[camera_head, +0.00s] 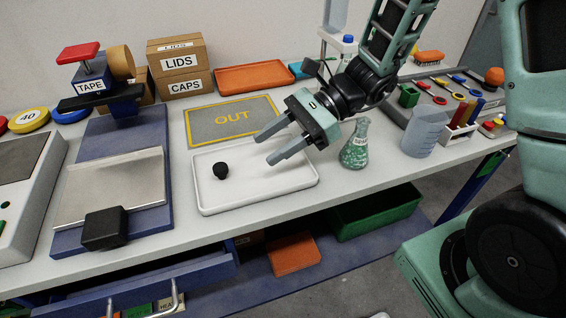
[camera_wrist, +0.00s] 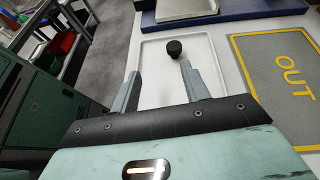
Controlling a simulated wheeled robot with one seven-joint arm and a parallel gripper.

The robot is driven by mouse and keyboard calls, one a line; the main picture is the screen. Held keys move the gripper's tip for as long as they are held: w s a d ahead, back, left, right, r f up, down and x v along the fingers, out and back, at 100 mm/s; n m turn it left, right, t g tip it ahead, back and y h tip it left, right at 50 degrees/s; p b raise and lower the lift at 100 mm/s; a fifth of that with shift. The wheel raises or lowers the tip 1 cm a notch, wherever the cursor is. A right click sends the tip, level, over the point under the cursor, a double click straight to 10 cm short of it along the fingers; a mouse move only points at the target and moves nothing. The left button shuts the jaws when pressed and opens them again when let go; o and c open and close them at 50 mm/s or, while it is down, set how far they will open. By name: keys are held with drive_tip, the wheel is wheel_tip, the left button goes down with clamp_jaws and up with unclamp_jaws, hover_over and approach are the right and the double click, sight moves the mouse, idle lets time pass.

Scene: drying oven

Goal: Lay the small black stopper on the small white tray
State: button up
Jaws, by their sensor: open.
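The small black stopper (camera_head: 220,170) lies on the small white tray (camera_head: 245,203), in its left part. In the wrist view the stopper (camera_wrist: 175,48) shows beyond the fingertips, near the far end of the tray (camera_wrist: 150,62). My gripper (camera_head: 268,147) is over the right part of the tray, its two fingers spread and pointing toward the stopper. Nothing is between the fingers, and the stopper is clear of them. In the wrist view the gripper (camera_wrist: 160,72) is also open, with the right finger nearer the stopper.
A green-filled flask (camera_head: 355,146) and a clear beaker (camera_head: 425,132) stand right of the tray. A grey OUT mat (camera_head: 205,130) lies behind it. A blue board with a metal plate (camera_head: 115,190) is to the left. An orange tray (camera_head: 255,77) is at the back.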

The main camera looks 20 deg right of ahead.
drive_tip(key=s+a+n+g+h, duration=0.1)
drive_tip(key=s+n, duration=0.1)
drive_tip(key=s+n+g+h, duration=0.1)
drive_tip(key=s+n, duration=0.1)
drive_tip(key=s, duration=0.1)
drive_tip(key=s+a+r+n+g+h, duration=0.1)
drive_tip(key=s+n, duration=0.1)
drive_tip(key=s, duration=0.1)
drive_tip(key=shift+s+a+n+g, duration=0.1)
drive_tip(key=shift+a+n+g, duration=0.2)
drive_tip(key=shift+a+g, duration=0.1)
drive_tip(key=s+d+n+t+h, duration=0.1)
drive_tip(key=s+n+t+h, duration=0.1)
drive_tip(key=n, duration=0.7)
drive_tip(key=s+d+r+n+t+h, duration=0.1)
drive_tip(key=s+n+t+h, duration=0.1)
drive_tip(key=s+n+h, duration=0.3)
drive_tip(key=n+h, duration=0.2)
drive_tip(key=n, duration=0.2)
drive_tip(key=shift+s+d+h, duration=0.2)
drive_tip(key=shift+d+h, duration=0.1)
drive_tip(key=shift+d, duration=0.05)
wheel_tip(320, 180, up, 7)
drive_tip(key=p, duration=0.6)
drive_tip(key=shift+f, duration=0.2)
